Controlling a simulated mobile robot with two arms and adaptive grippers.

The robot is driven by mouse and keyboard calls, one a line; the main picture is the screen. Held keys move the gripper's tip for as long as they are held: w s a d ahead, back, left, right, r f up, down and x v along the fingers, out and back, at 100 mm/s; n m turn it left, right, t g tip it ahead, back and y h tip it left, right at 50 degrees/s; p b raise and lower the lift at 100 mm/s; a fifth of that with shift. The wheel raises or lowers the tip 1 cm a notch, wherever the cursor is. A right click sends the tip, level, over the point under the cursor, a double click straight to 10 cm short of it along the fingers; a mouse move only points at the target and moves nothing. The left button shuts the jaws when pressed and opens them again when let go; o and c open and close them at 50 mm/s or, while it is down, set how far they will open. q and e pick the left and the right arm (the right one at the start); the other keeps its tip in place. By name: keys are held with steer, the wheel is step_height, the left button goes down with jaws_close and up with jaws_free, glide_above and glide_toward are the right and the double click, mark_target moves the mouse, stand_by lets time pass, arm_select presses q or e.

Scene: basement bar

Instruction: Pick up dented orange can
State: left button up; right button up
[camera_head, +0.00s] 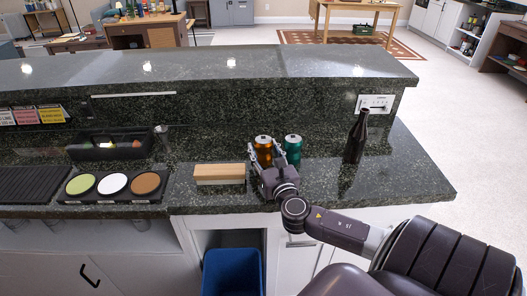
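The orange can (264,153) stands on the dark stone bar counter, with a pale top. My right gripper (267,156) reaches it from the front, with one finger on each side of the can. The fingers are spread, and I see no clear sign that they press on it. The gripper body hides the can's lower part, so any dent is not visible. A teal can (293,146) stands just right of it, close to the right finger. My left gripper is not in view.
A dark bottle (355,140) stands to the right. A wooden-topped block (219,172) lies to the left, with a tray of three coloured discs (112,200) farther left. A raised ledge (220,70) runs behind. The counter between teal can and bottle is clear.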

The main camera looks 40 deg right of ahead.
steer(key=c, duration=0.3)
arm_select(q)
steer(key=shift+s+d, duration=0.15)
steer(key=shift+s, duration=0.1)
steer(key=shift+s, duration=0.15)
